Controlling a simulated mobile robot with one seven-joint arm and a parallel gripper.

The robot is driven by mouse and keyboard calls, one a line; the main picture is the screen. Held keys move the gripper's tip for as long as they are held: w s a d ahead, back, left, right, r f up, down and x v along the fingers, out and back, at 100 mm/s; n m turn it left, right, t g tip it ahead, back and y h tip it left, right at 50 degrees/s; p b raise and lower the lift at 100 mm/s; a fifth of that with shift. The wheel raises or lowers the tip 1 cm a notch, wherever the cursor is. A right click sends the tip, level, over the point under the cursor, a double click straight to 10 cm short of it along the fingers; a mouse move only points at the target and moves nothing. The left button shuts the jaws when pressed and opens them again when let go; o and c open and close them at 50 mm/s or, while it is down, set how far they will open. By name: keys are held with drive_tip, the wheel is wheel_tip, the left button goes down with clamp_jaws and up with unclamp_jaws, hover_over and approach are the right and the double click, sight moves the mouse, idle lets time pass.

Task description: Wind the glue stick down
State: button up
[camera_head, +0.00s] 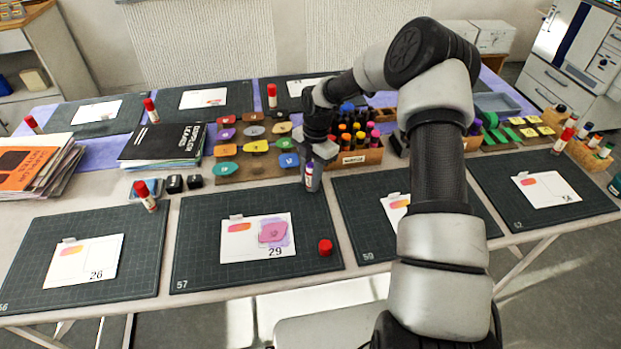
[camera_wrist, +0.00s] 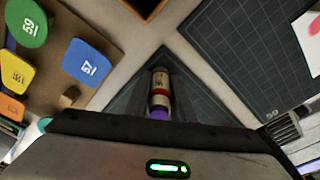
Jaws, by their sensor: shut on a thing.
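A glue stick (camera_head: 309,181) with a white and red body is upright in my gripper (camera_head: 312,172), over the back right corner of mat 57. The wrist view shows the glue stick (camera_wrist: 160,82) between the two fingers, with a purple part at the end nearer the palm. How far the glue stands out of the tube is hard to tell. My gripper is shut on the tube. No cap is on its purple end. A loose red cap (camera_head: 325,248) stands on the right of mat 57 (camera_head: 200,265).
Another red-capped stick (camera_head: 146,196) stands to the left.

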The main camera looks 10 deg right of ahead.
sight(310, 165)
drive_tip(key=shift+d, duration=0.1)
idle(0.3)
drive_tip(key=o, duration=1.6)
drive_tip(key=shift+r, duration=0.1)
drive_tip(key=shift+r+p, duration=2.5)
drive_tip(key=shift+r, duration=1.2)
